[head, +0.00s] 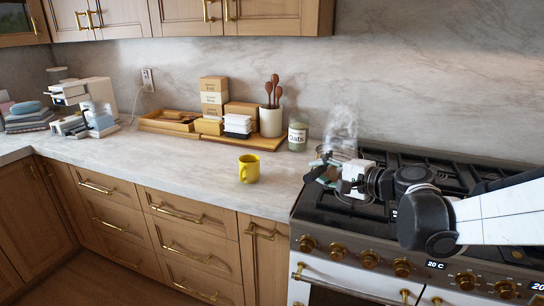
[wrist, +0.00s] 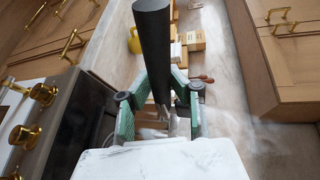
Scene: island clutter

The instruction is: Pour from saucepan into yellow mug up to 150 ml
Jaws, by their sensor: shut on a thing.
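The yellow mug (head: 249,169) stands upright on the counter, left of the stove; part of it also shows in the wrist view (wrist: 134,40). The saucepan (head: 338,156) is at the left of the stove in the head view, largely hidden behind my gripper (head: 322,172), with steam rising above it. In the wrist view my gripper (wrist: 158,95) is shut on the dark saucepan handle (wrist: 154,40), which runs between the green fingers. I cannot tell whether the pan rests on the burner, and its contents are hidden.
A wooden tray (head: 262,142) holds boxes and a crock of wooden spoons (head: 271,121), with an oats jar (head: 297,136) beside it. A coffee machine (head: 88,105) and folded towels (head: 28,118) stand farther left. The counter around the mug is clear. The stove (head: 430,205) has black grates.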

